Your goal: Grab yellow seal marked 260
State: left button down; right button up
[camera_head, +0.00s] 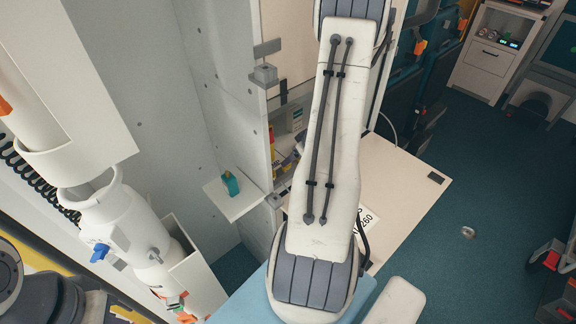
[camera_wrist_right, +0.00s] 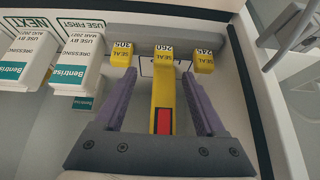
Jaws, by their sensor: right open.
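In the right wrist view, the yellow seal marked 260 (camera_wrist_right: 162,88) stands out lengthwise between the two purple fingers of my right gripper (camera_wrist_right: 159,77). It has a red patch near its close end. The fingers are open, one on each side of the seal, with a visible gap to it. A yellow seal marked 305 (camera_wrist_right: 121,60) is just left of the fingertips, and one marked 245 (camera_wrist_right: 204,68) is just right of them. My left gripper is not seen.
White dressing packs (camera_wrist_right: 76,66) stand in rows left of the seals. A green-and-white sign (camera_wrist_right: 80,22) is behind them. In the head view, a teal bottle (camera_head: 231,183) stands on a small white shelf (camera_head: 236,204). A pale worktop (camera_head: 407,185) extends right of my arm.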

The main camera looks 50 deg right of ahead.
aim_at(287, 168)
jog(key=shift+w+f, duration=0.35)
jog(key=shift+f, duration=0.25)
jog(key=b+x, duration=0.1)
jog(key=x, duration=0.3)
jog(key=shift+w+a+f+b, duration=0.1)
jog(key=shift+w+f+b, duration=0.1)
jog(key=shift+f+b, duration=0.1)
jog(key=shift+w, duration=0.1)
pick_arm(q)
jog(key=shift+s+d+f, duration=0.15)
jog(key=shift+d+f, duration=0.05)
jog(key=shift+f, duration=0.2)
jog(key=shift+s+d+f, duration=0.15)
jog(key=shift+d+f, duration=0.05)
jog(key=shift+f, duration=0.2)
pick_arm(e)
jog(key=c, duration=0.8)
grip_shut()
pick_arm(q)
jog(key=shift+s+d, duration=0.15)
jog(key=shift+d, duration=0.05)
